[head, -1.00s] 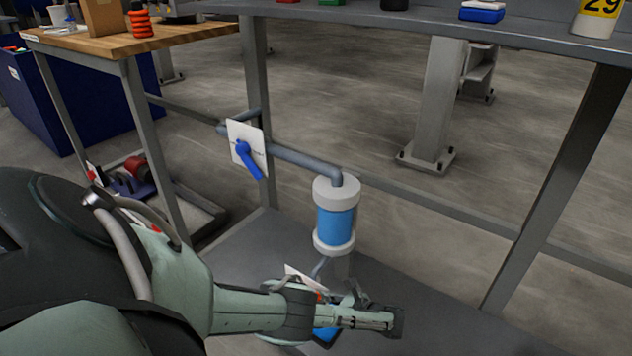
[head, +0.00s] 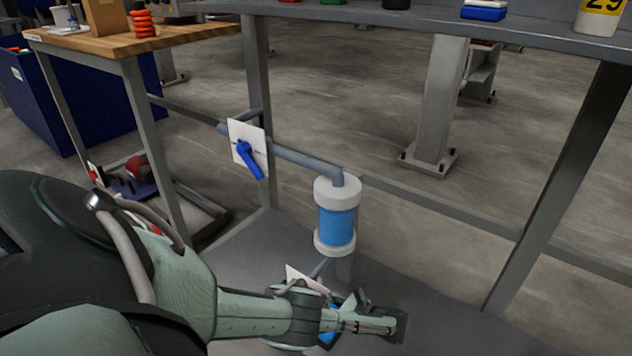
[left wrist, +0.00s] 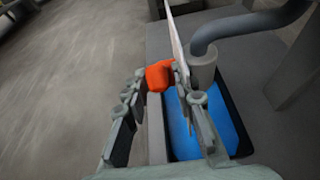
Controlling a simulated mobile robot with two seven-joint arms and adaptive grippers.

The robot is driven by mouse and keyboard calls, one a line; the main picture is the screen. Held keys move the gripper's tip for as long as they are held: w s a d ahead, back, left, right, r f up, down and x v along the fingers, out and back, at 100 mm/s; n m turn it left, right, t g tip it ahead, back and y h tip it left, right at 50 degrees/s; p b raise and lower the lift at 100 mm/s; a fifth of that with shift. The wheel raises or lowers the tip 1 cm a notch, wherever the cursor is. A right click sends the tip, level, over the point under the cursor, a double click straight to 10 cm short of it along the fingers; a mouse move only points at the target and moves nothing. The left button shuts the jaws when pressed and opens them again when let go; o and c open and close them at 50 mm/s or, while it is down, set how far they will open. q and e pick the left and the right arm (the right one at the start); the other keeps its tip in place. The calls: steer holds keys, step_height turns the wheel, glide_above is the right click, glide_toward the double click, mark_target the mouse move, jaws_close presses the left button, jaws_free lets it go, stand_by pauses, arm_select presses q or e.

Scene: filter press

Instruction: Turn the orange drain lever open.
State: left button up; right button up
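The orange drain lever (left wrist: 159,76) shows in the left wrist view, beside the edge of a white plate (left wrist: 176,42). In the head view the lever is hidden behind my left arm and gripper; part of the white plate (head: 303,277) shows. My left gripper (left wrist: 160,82) is open, one finger on each side of the lever near the fingertips. I cannot tell whether either finger touches it. In the head view the left gripper (head: 380,318) is low, below the blue filter cylinder (head: 337,223). My right gripper is not in view.
A grey pipe (left wrist: 240,27) enters a grey fitting above a blue tray (left wrist: 190,140), right of the gripper. A blue lever (head: 250,159) on a white plate sits on the upper pipe. A grey table (head: 400,20) spans above; its legs stand left and right.

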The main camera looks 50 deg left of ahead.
arm_select(q)
steer(key=v, duration=1.2)
stand_by(0.3)
